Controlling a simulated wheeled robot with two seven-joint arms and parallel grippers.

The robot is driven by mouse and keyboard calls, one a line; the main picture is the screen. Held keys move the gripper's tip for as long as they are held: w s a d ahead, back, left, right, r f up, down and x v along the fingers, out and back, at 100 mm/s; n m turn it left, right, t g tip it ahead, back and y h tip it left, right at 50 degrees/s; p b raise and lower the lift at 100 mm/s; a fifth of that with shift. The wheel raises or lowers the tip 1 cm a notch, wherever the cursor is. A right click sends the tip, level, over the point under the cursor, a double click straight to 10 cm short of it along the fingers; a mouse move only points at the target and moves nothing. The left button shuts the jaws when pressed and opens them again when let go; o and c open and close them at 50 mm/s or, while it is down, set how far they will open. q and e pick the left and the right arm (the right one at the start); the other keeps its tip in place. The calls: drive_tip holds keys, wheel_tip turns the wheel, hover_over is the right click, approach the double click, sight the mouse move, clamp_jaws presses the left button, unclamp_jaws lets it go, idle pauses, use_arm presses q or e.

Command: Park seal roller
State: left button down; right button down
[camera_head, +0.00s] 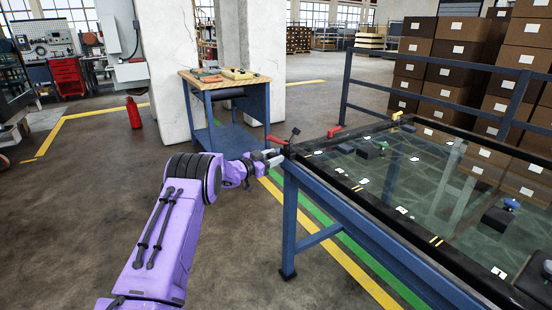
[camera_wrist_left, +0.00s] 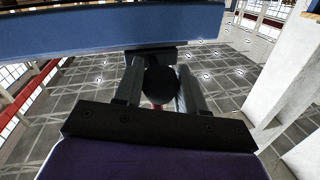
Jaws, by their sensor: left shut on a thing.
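My left gripper (camera_head: 277,157) is at the near left corner of the glass-topped trolley frame (camera_head: 350,232). In the left wrist view, the two fingers of this gripper (camera_wrist_left: 162,92) are shut on a dark rounded thing, which looks like the seal roller (camera_wrist_left: 160,82). A small red part shows below it. In the head view the fingers and the corner hide most of the held thing. A black piece with a stem (camera_head: 293,135) stands up at the corner, close to the fingertips; I cannot tell if it belongs to the roller. My right gripper is not in view.
The trolley's blue rail (camera_wrist_left: 100,35) passes close to the fingers in the left wrist view. Several small items lie on the glass, including a dark block (camera_head: 368,151). A blue workbench (camera_head: 228,100) stands behind. Cardboard boxes (camera_head: 450,75) are stacked behind a blue railing.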

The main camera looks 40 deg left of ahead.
use_arm(q)
drive_tip(key=c, duration=0.7)
unclamp_jaws()
drive_tip(key=shift+a+r, duration=0.25)
drive_tip(key=shift+r, duration=0.05)
drive_tip(key=shift+w+f, duration=0.1)
drive_tip(key=shift+f, duration=0.1)
drive_tip(key=shift+d, duration=0.1)
drive_tip(key=s, duration=0.7)
drive_tip(key=s+p, duration=0.1)
drive_tip(key=s, duration=0.2)
drive_tip(key=shift+s+a, duration=0.3)
drive_tip(key=shift+a, duration=0.1)
